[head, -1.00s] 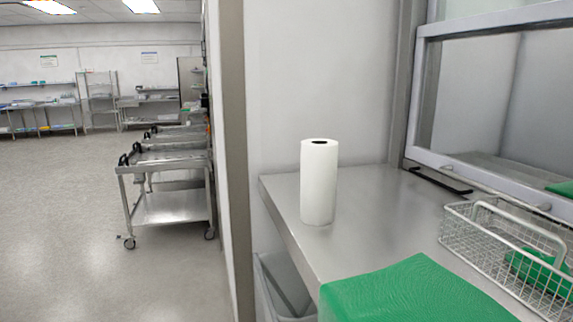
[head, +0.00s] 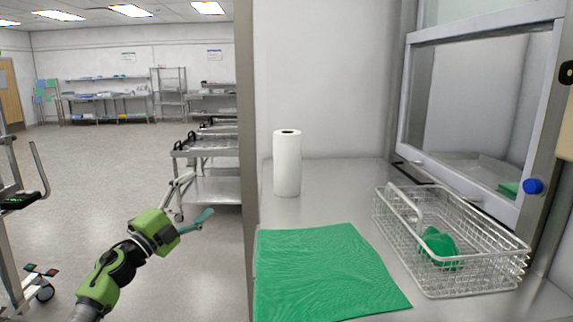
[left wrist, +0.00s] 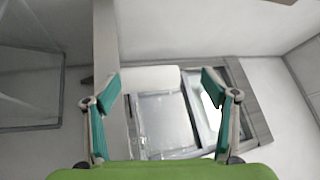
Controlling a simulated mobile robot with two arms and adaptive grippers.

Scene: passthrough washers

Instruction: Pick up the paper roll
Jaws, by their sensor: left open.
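The white paper roll (head: 287,165) stands upright on the steel counter (head: 345,180), near the back wall in the head view. My left gripper (head: 197,205) is open and empty, left of the counter and apart from the roll. In the left wrist view, a white shape that looks like the roll (left wrist: 150,79) shows beyond and between the open fingers (left wrist: 158,95). My right gripper is in neither view.
A green cloth (head: 325,270) lies flat at the counter's front. A wire basket (head: 450,250) with a green item inside stands to its right, below a framed pass-through window (head: 480,110). Steel carts (head: 205,165) stand left behind the wall edge. The counter around the roll is clear.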

